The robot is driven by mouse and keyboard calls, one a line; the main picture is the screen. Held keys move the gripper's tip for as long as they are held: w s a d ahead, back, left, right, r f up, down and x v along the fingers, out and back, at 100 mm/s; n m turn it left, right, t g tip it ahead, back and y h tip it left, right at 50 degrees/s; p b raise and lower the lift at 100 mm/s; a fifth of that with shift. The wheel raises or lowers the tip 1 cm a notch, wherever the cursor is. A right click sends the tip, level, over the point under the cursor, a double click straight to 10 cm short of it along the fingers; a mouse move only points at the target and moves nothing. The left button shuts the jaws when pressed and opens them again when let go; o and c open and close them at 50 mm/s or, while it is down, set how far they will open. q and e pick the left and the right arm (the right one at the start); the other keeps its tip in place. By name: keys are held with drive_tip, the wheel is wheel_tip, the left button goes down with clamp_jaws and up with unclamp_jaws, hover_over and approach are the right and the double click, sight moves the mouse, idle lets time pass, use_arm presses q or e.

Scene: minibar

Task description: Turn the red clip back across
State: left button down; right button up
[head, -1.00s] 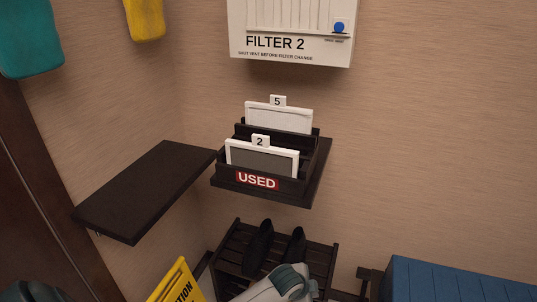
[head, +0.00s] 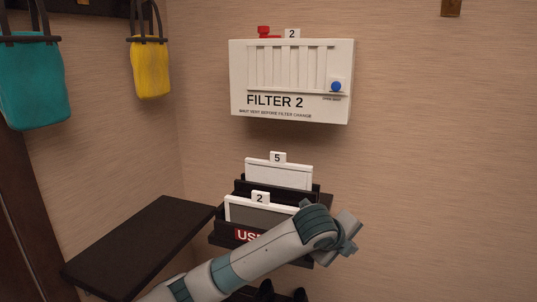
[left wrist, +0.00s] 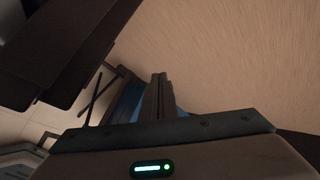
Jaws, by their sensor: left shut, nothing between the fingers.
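The red clip (head: 264,32) sits on the top edge of the white FILTER 2 box (head: 340,60), left of a filter tab (head: 292,34) marked 2. It is small here, and its exact turn is hard to tell. My left gripper (head: 350,237) is below the box, in front of the right end of the USED rack. It is shut and empty, well apart from the clip. Its closed fingers (left wrist: 160,98) show in the left wrist view, where the clip is not seen. My right gripper is not in view.
The USED rack (head: 222,228) holds filters tabbed 2 and 5 and is partly hidden by my arm. A dark shelf (head: 140,245) is at left. Teal (head: 35,85) and yellow (head: 150,68) bags hang at upper left. Wall right of the box is clear. A blue button (head: 336,86) is on the box.

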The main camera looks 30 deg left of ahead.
use_arm(q)
drive_tip(key=w+a+r+m+t+y, duration=0.15)
drive_tip(key=a+r, duration=0.25)
drive_tip(key=r, duration=0.6)
drive_tip(key=w+a+r+m, duration=0.2)
drive_tip(key=a+r+m, duration=0.15)
drive_tip(key=r, duration=0.65)
drive_tip(key=w+a+r+m+t+y, duration=0.15)
drive_tip(key=a+r, duration=0.25)
drive_tip(key=r, duration=0.5)
drive_tip(key=s+a+r+m, duration=0.1)
drive_tip(key=s+a+r, duration=0.2)
drive_tip(key=r, duration=0.6)
drive_tip(key=s+a+r+m+t+y, duration=0.1)
drive_tip(key=s+a+r, duration=0.3)
drive_tip(key=a+r, duration=0.3)
drive_tip(key=s+a+r+m+y, duration=0.1)
drive_tip(key=s+a+r, duration=0.3)
drive_tip(key=r, duration=0.7)
drive_tip(key=shift+s+a+r+t, duration=0.25)
drive_tip(key=shift+a+t, duration=0.15)
drive_tip(key=shift+a, duration=0.2)
drive_tip(key=shift+w, duration=0.15)
